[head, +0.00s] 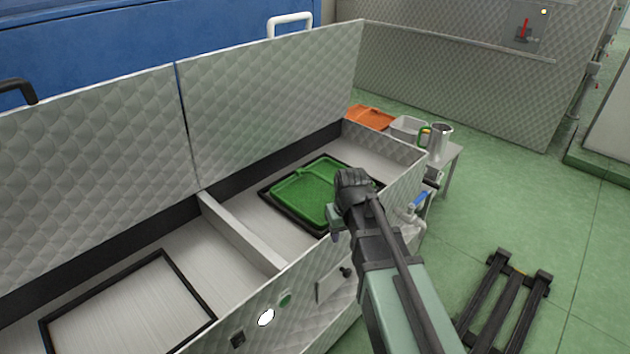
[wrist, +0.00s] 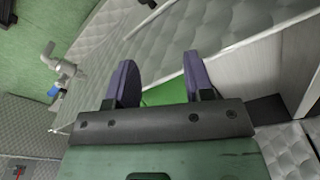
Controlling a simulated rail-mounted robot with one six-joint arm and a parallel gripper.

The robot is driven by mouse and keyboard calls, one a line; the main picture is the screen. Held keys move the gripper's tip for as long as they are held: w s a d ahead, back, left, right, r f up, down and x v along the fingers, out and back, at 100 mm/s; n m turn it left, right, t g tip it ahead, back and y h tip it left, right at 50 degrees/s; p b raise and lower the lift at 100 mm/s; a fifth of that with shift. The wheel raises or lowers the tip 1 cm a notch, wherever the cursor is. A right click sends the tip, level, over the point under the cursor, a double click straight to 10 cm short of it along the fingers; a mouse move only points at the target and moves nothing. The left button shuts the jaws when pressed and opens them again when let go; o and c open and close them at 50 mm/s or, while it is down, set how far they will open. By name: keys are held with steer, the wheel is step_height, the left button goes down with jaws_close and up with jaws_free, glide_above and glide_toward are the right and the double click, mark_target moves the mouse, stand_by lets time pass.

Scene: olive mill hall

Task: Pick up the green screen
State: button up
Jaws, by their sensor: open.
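The green screen (head: 300,192) lies inside the right compartment of the long metal trough, within a black frame (head: 268,200) on the compartment floor. It has a raised rim and a mesh-like face; its right side is partly hidden by my arm and the trough's front wall. In the wrist view, a green patch, probably the screen (wrist: 165,93), shows between the fingers. My gripper (wrist: 159,62) is open, with its two dark fingers apart and nothing between them. In the head view it is mostly hidden at the trough's front wall, near the screen's right side.
A divider (head: 240,232) separates the left compartment, which holds an empty black frame (head: 125,300). Quilted lids (head: 275,95) stand raised behind. A small table beyond the trough carries an orange screen (head: 371,116), a grey bin (head: 407,129) and a metal jug (head: 440,143). A blue-handled tap (head: 420,198) juts out.

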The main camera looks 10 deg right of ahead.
mark_target(323, 177)
steer(key=w+r+n+t+p, duration=0.1)
steer(key=w+r+n, duration=0.15)
steer(key=w, duration=1.15)
steer(key=w+r+n+t+p, duration=0.1)
steer(key=w+n, duration=0.2)
steer(key=w, duration=1.1)
steer(key=shift+m, duration=0.25)
steer(key=b+x, duration=0.5)
steer(key=shift+d+f+b, duration=0.1)
steer(key=shift+f+b, duration=0.2)
steer(key=shift+f, duration=0.1)
steer(key=b+x, duration=0.5)
steer(key=shift+w+f, duration=0.2)
steer(key=shift+r, duration=0.25)
jaws_close()
